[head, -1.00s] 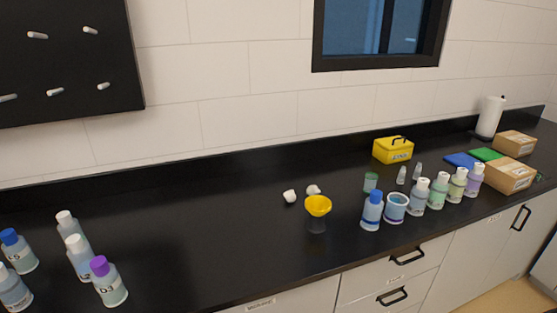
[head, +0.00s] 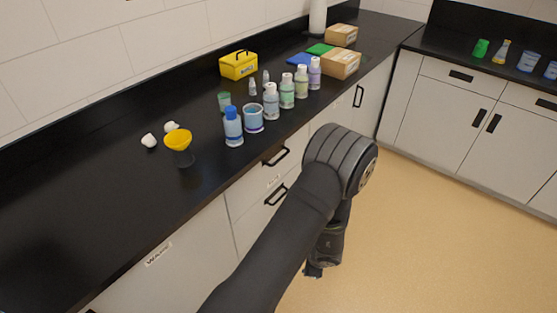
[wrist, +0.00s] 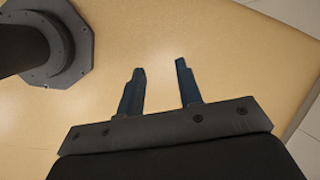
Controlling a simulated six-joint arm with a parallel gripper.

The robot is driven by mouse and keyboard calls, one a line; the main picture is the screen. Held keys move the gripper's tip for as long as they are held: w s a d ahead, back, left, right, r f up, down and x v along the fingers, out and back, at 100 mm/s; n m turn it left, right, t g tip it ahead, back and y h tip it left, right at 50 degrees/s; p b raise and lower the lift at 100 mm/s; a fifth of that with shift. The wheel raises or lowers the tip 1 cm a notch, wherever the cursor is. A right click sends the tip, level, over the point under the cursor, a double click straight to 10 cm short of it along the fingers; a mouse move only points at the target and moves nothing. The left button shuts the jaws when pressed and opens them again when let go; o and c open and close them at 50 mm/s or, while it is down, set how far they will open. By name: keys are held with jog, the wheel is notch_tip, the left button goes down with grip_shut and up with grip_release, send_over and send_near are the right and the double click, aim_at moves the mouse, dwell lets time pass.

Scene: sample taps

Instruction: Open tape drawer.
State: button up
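White drawers with black bar handles are set in the front of the black counter in the head view. The upper drawer handle (head: 276,157) and the lower drawer handle (head: 276,195) both show, and both drawers look shut. The label between them is too small to read, so I cannot tell which is the tape drawer. My gripper (wrist: 162,82) is open and empty in the wrist view, over the tan floor. In the head view my arm reaches forward in front of the drawers, with its end hanging low, apart from the handles. It hides part of the cabinet front.
Several bottles (head: 287,92), a yellow funnel (head: 179,140), a yellow box (head: 239,66) and cardboard boxes (head: 341,64) stand on the counter (head: 80,195). A side counter with cabinets (head: 440,115) stands at right. The floor (head: 430,240) between is clear.

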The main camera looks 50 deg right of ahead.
notch_tip(320, 180, down, 2)
jog(key=s+n+g, duration=0.2)
jog(key=n+g, duration=0.1)
jog(key=n, duration=0.1)
jog(key=n+t+h, duration=0.6)
jog(key=n+h, duration=1.2)
jog(key=n, duration=0.6)
send_near(279, 160)
jog(key=x, duration=1)
jog(key=shift+w+d+f, duration=0.2)
jog(key=shift+d+f, duration=0.05)
grip_shut()
